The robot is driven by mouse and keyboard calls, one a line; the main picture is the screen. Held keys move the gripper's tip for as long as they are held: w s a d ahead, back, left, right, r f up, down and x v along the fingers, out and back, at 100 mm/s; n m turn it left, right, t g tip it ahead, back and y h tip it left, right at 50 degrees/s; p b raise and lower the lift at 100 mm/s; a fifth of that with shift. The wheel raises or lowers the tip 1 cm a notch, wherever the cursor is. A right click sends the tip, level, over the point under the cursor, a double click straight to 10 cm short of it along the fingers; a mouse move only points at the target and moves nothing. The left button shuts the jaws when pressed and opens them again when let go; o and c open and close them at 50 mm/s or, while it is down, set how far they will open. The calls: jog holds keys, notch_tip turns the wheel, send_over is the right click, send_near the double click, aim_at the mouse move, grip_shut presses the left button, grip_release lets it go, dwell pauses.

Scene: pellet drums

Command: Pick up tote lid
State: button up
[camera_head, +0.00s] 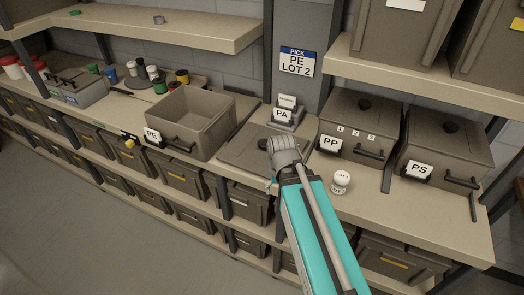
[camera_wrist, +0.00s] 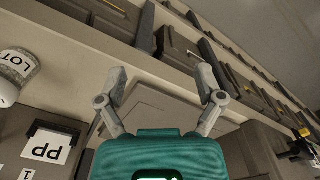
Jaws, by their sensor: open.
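The tote lid (camera_head: 240,150) is a flat grey-brown panel with a dark round spot. It lies on the shelf between the open PE tote (camera_head: 196,118) and the closed PP tote (camera_head: 352,128). My arm's end is over its right side in the head view and hides part of it. In the wrist view, the lid (camera_wrist: 165,108) shows behind and between the fingers, partly covered by my teal gripper body. My gripper (camera_wrist: 161,78) is open, its two grey fingers wide apart with nothing between them. I cannot tell whether the fingers touch the lid.
A white-capped jar (camera_head: 340,182) stands right of my arm, near the shelf's front edge. The PA label stand (camera_head: 285,115) is behind the lid. The closed PS tote (camera_head: 445,150) is farther right. Lower shelves hold several totes.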

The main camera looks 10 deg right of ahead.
jog(key=w+r+m+p, duration=0.4)
jog(key=w+m, duration=0.3)
jog(key=w, duration=0.6)
notch_tip(320, 180, up, 5)
jog(key=m+p, duration=0.5)
jog(key=m, duration=0.4)
send_over(264, 142)
jog(key=shift+a+f, duration=0.15)
jog(key=shift+a, duration=0.1)
jog(key=shift+s+b, duration=0.1)
jog(key=shift+b, duration=0.2)
notch_tip(264, 142, down, 8)
jog(key=b, duration=0.8)
jog(key=shift+f, duration=0.25)
jog(key=shift+f+b, duration=0.2)
jog(key=shift+b, duration=0.15)
jog(key=shift+d+f+b, duration=0.2)
jog(key=shift+f+b, duration=2.25)
jog(key=shift+b, duration=0.05)
